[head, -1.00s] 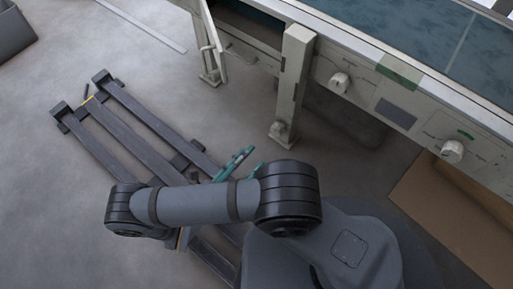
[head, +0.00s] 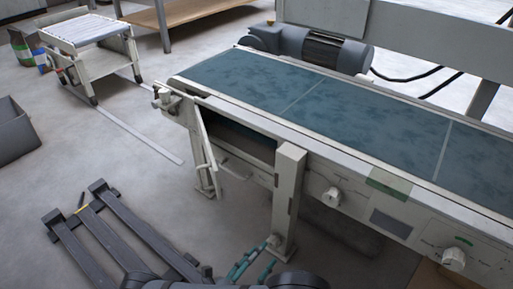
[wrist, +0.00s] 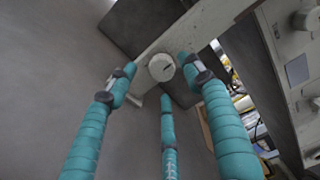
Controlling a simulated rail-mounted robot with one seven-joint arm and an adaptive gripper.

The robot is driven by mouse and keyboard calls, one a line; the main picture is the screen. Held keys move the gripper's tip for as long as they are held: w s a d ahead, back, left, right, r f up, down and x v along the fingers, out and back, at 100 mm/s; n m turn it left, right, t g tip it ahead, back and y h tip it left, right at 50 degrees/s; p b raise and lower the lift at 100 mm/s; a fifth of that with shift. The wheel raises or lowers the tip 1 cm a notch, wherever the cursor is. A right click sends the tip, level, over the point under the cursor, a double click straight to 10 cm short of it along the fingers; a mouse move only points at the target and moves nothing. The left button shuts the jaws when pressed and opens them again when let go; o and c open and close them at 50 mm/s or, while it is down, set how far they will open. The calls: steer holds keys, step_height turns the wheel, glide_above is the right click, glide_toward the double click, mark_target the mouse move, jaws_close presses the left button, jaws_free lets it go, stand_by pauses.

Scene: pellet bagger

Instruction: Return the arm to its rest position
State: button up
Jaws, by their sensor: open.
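My gripper (wrist: 158,82) has several teal, ribbed fingers, spread apart with nothing between them. In the head view the teal fingers (head: 250,264) show at the bottom edge, close to the foot of a pale post (head: 289,195) of the conveyor. In the wrist view a round white knob (wrist: 161,67) on a pale beam lies beyond the fingertips; I cannot tell whether they touch it. Most of my arm is cut off below the head view.
The conveyor with its blue-green belt (head: 340,105) runs across the right, with knobs on its side panel (head: 385,219). A motor (head: 322,46) stands behind it. A roller cart (head: 88,35) and a grey bin (head: 14,130) are at left.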

mark_target(270, 245)
steer(key=shift+x, duration=1.95)
